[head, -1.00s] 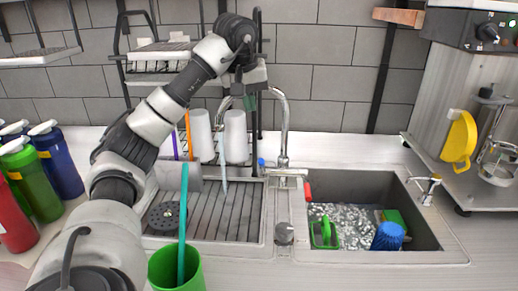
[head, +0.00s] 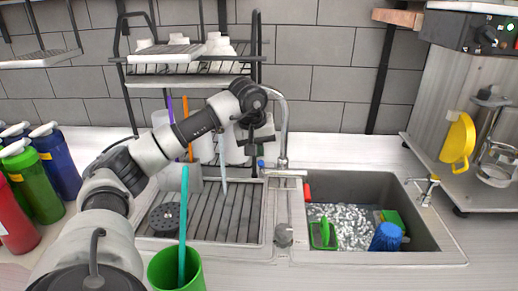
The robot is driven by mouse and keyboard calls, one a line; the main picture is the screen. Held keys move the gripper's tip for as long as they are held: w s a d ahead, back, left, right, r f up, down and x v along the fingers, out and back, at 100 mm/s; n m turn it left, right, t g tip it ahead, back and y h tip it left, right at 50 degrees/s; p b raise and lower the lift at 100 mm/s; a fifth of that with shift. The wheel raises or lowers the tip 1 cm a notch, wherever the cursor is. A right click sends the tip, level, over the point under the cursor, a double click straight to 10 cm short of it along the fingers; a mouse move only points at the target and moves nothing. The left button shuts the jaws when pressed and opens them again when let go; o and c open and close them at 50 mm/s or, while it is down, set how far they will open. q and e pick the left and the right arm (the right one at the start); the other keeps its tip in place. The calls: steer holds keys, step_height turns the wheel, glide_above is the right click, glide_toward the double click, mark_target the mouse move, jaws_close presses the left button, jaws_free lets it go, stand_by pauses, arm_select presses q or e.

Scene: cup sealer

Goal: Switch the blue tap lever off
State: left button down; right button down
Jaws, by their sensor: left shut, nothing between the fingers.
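The blue tap lever (head: 261,164) is a small blue piece just left of the base of the chrome tap (head: 284,130), behind the drainboard. My left gripper (head: 253,168) points down beside it, close to its left side in the picture. Its fingers are shut and hold nothing. I cannot tell whether the fingers touch the lever. My right gripper is out of view.
The sink (head: 438,240) at right holds a green scoop-like item (head: 322,234) and a blue cup (head: 387,237). A green cup (head: 190,262) with a teal stick stands in front. A rack (head: 190,80) rises behind my wrist. White cups stand near the drainboard (head: 215,228).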

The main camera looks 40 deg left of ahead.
mark_target(260, 163)
arm_select(q)
steer(key=shift+s+d+f, duration=0.1)
steer(key=shift+d+f, duration=0.05)
steer(key=shift+f, duration=0.15)
steer(key=shift+s+d+f+t+y+b, duration=0.6)
steer(key=shift+f+b, duration=0.2)
steer(key=shift+b, duration=0.8)
steer(key=shift+s+d+f+t+y+b, duration=0.3)
steer(key=shift+s+d+f+b, duration=0.3)
steer(key=shift+f+b, duration=0.85)
steer(key=shift+s+d+f+t+y+b, duration=0.15)
steer(key=shift+s+d+f+t+b, duration=0.45)
steer(key=shift+f+b, duration=0.85)
steer(key=shift+s+d+f+t+y+b, duration=0.35)
steer(key=shift+s+f+b, duration=0.5)
steer(key=shift+b, duration=1.1)
steer(key=shift+f, duration=0.15)
steer(key=shift+w, duration=0.1)
